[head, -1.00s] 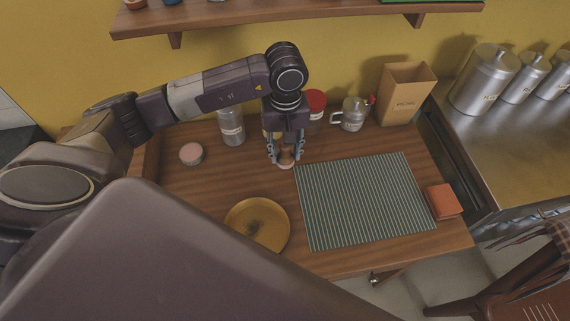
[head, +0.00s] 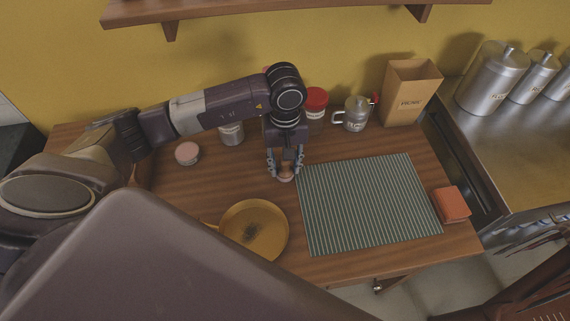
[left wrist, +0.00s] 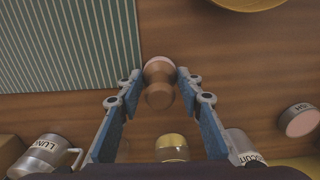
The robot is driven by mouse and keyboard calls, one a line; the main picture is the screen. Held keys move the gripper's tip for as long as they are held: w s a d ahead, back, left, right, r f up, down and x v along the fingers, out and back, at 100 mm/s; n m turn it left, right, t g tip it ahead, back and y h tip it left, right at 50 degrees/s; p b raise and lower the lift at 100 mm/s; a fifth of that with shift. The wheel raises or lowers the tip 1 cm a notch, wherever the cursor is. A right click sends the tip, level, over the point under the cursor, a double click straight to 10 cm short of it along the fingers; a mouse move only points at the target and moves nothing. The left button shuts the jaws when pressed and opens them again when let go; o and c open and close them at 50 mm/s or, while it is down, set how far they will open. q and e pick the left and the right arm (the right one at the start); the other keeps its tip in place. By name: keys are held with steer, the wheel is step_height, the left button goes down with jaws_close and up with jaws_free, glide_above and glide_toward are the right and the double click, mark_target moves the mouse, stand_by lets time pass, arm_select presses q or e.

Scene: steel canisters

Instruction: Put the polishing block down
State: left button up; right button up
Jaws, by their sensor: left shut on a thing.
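The polishing block (head: 286,171) is a small brown knob-shaped piece with a pale pinkish end. It also shows in the left wrist view (left wrist: 158,88), between the fingertips. My left gripper (head: 285,175) is shut on it, just left of the striped mat's back left corner. The left wrist view shows the two fingers (left wrist: 157,77) on either side of the block. The block is at or close above the wooden table (head: 190,195); I cannot tell whether it touches. My right gripper is not in view.
The green striped mat (head: 370,205) lies to the right, the brass-coloured plate (head: 270,240) in front. An orange box (head: 452,204) sits at right.

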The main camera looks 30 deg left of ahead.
arm_select(q)
steer(key=shift+f, duration=0.15)
steer(key=o, duration=1.2)
steer(key=shift+o, duration=0.2)
steer(key=shift+r, duration=0.2)
steer(key=shift+r+p, duration=0.2)
steer(key=shift+p, duration=0.2)
step_height(320, 180, up, 11)
steer(key=p, duration=0.5)
steer(key=shift+r+p, duration=0.1)
steer(key=shift+p, duration=0.3)
steer(key=shift+r, duration=0.7)
